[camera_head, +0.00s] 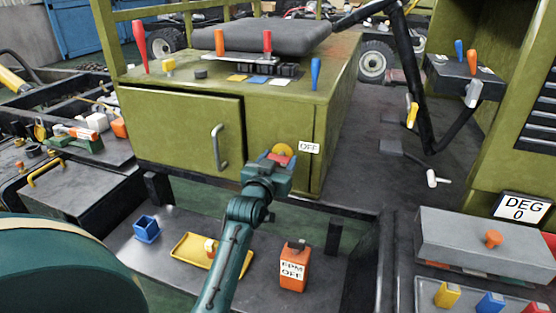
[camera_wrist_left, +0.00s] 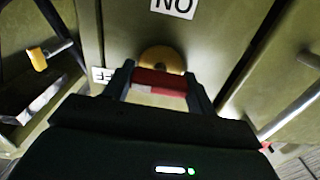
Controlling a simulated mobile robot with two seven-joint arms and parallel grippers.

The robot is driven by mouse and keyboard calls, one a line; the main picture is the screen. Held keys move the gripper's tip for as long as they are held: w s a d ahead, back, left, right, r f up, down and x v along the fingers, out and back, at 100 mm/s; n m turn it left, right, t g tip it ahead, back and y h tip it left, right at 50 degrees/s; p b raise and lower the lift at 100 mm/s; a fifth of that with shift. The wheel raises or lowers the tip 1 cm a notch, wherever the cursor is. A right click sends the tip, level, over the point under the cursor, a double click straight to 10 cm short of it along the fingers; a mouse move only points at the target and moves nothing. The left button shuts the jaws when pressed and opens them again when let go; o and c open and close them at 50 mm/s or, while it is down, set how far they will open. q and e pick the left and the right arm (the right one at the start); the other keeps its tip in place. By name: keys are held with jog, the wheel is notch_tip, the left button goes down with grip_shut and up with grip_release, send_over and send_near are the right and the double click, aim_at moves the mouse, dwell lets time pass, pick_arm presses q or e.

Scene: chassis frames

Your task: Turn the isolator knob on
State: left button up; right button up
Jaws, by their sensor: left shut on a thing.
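The isolator knob (camera_head: 282,150) has a yellow round plate and a red grip, and sits on the front of the green cabinet (camera_head: 265,110). My left gripper (camera_head: 278,161) is shut on the knob's red grip, which also shows in the left wrist view (camera_wrist_left: 160,78). There the grip lies crosswise between the two fingers, with a pale patch on it. An OFF label (camera_head: 309,147) is to the right of the knob. A label reading ON upside down (camera_wrist_left: 172,5) shows in the wrist view; in the head view it is hidden.
A cabinet door with a metal handle (camera_head: 218,147) is left of the knob. Coloured levers and a dark seat (camera_head: 262,37) are on top.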

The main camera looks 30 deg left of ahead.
pick_arm(q)
jog(key=m+p, duration=0.2)
jog(key=shift+r+m, duration=0.2)
jog(key=shift+m, duration=0.2)
jog(key=shift+m+p, duration=0.9)
jog(key=m+p, duration=0.1)
jog(key=m, duration=0.2)
jog(key=shift+m+p, duration=0.3)
jog(key=shift+p, duration=0.05)
jog(key=m+p, duration=0.1)
jog(key=m, duration=0.2)
jog(key=shift+m, duration=0.3)
jog(key=m, duration=0.4)
jog(key=shift+m, duration=0.9)
pick_arm(e)
jog(key=shift+a+r+n+g, duration=0.1)
jog(key=shift+r+n+g, duration=0.5)
jog(key=shift+r, duration=0.75)
jog(key=shift+w, duration=0.1)
pick_arm(q)
jog(key=o, duration=1)
jog(key=shift+f, duration=0.15)
